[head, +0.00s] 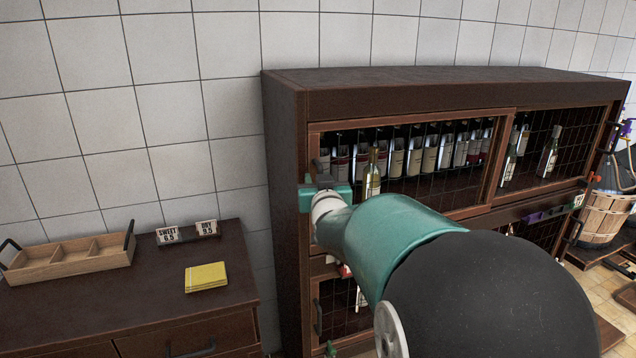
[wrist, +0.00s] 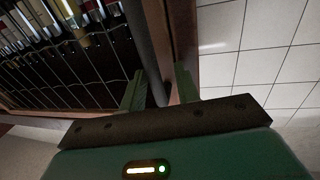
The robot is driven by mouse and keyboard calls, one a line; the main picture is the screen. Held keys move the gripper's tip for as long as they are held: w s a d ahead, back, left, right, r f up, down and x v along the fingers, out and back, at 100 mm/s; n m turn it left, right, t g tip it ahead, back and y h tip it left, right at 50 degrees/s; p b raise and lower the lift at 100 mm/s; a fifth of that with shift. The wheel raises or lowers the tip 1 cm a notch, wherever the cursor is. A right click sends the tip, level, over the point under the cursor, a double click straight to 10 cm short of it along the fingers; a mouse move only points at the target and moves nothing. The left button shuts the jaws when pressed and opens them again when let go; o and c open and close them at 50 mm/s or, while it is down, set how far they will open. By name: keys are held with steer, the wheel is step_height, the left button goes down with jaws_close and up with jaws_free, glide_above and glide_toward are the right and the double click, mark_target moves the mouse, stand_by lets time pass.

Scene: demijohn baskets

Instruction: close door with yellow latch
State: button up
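The dark wooden cabinet (head: 420,97) has wire-mesh doors with bottles behind them. My gripper (head: 322,178) is at the left edge of the upper left mesh door (head: 410,205), by a dark upright handle (head: 324,150). In the wrist view my gripper (wrist: 160,85) has its two green fingers apart. The dark handle bar (wrist: 148,45) runs down between them, closer to the left finger; I cannot tell whether they touch it. The upper left door appears near its frame; I cannot tell if it is fully shut. I see no yellow latch; my arm hides part of this door.
A low wooden counter (head: 110,300) at left holds a divided tray (head: 75,260), a small sign stand (head: 190,233) and a yellow pad (head: 206,277). A basketed demijohn (head: 600,215) stands at far right. A white tiled wall (head: 170,110) is behind.

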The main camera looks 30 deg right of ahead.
steer(key=shift+d+f, duration=0.15)
steer(key=shift+d, duration=0.2)
steer(key=shift+a, duration=0.15)
steer(key=v, duration=1.3)
steer(key=shift+s, duration=0.45)
steer(key=s+a+f+n+g+y, duration=0.1)
steer(key=s+a+f+g+y, duration=0.15)
steer(key=a, duration=0.35)
steer(key=s+a+f+n+g+y, duration=0.2)
steer(key=a+f+g+y, duration=0.15)
steer(key=a, duration=0.25)
steer(key=s+a+f+n+g+y, duration=0.1)
steer(key=s+a+f+g, duration=0.3)
steer(key=s+a, duration=0.3)
steer(key=s, duration=0.4)
steer(key=shift+s+a+f+n+g, duration=0.2)
steer(key=shift+a+n+g, duration=0.1)
steer(key=shift+n+g, duration=0.1)
